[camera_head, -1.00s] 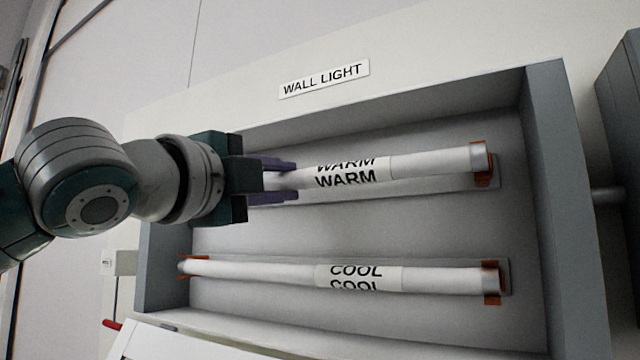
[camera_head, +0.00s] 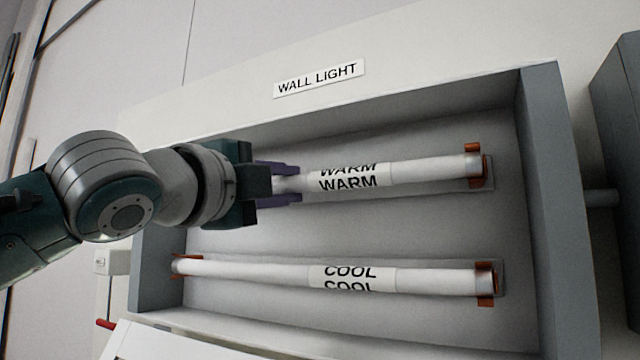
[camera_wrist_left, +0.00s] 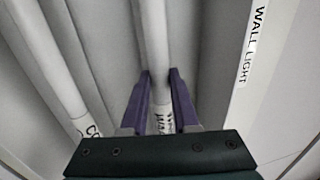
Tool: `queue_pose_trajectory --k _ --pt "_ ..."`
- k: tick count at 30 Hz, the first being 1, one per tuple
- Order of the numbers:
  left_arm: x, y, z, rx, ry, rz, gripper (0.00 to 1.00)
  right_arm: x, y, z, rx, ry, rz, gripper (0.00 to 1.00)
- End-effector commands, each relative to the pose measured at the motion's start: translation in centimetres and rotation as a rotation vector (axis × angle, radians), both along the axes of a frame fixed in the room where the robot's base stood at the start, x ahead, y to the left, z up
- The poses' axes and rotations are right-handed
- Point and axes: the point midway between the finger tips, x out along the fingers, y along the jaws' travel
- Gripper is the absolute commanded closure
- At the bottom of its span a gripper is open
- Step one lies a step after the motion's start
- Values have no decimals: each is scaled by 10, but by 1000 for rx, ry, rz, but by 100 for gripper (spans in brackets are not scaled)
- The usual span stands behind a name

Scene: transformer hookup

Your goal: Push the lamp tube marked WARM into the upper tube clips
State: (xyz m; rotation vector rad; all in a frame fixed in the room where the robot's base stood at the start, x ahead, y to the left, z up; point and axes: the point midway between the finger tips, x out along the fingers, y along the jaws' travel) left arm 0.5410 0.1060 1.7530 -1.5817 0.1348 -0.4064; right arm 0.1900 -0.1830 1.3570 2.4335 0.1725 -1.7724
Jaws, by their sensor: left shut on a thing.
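The white lamp tube marked WARM (camera_head: 425,170) lies along the upper row of the wall light box. My left gripper (camera_head: 290,184) is shut on it near its left end, with purple fingers above and below. The left wrist view shows the fingers (camera_wrist_left: 160,95) on both sides of the tube (camera_wrist_left: 153,40). The orange upper right clip (camera_head: 485,170) shows above and beside the tube's right end; I cannot tell whether the tube is seated in it. The upper left clip is hidden behind my gripper. My right gripper is not in view.
The tube marked COOL (camera_head: 430,281) lies in the lower orange clips, parallel below. The box's grey side wall (camera_head: 560,200) stands out at the right. A WALL LIGHT label (camera_head: 319,78) is above. A white panel (camera_head: 170,345) is at bottom left.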

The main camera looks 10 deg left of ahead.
Motion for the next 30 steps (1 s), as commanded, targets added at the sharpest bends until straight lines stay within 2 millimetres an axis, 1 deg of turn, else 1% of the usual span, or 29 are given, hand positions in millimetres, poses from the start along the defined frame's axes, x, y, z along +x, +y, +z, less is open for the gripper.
queue_pose_trajectory --k 6,7,15,16,24,30 --pt "2 -1 0 0 0 1 100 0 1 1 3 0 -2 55" --pt "2 -1 0 0 0 1 69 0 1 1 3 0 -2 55" --pt "2 -1 0 0 0 1 39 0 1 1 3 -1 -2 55" --pt "2 -1 0 0 1 1 37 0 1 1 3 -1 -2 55" --pt "1 0 -1 1 2 1 37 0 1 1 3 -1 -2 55" --pt "-13 6 -1 1 2 2 37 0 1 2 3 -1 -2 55"
